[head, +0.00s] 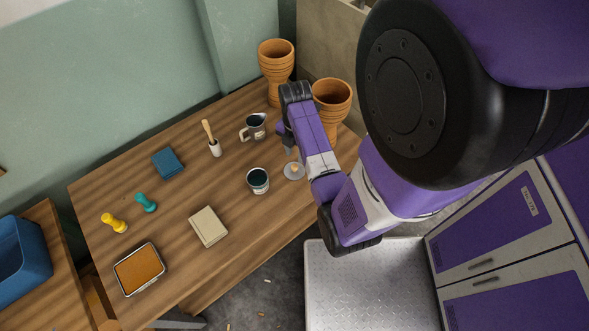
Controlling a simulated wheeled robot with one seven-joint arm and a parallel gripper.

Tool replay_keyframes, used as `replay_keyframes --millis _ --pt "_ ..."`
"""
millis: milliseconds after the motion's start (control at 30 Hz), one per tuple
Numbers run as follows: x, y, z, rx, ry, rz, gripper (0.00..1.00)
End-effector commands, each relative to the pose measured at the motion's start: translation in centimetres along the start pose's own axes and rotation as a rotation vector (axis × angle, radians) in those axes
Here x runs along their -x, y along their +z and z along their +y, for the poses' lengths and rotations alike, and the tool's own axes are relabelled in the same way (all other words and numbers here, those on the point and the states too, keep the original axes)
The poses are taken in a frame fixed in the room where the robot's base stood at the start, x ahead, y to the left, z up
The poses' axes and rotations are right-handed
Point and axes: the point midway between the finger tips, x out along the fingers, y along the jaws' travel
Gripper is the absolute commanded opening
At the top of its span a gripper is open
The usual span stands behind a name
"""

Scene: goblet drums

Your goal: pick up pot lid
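The pot lid (293,171) is a small grey disc with a light tan knob. It lies on the wooden table (185,195) near its right front edge, just right of a dark-filled cup. My gripper (289,148) hangs above and behind the lid, mostly hidden by my own purple forearm and wrist. Its fingers point down and show only as a small grey part. I cannot tell whether they are apart or closed, or how high they are above the table.
Two goblet drums (276,68) (331,103) stand behind my arm.

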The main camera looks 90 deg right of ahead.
Motion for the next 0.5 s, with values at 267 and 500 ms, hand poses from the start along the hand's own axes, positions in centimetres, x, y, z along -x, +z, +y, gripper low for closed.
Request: replay_keyframes --millis 267,500 --pt "-3.0 -0.7 -0.4 -0.003 -0.002 0.002 0.36" --pt "-5.9 -0.9 -0.5 -0.003 0.001 0.000 0.36"
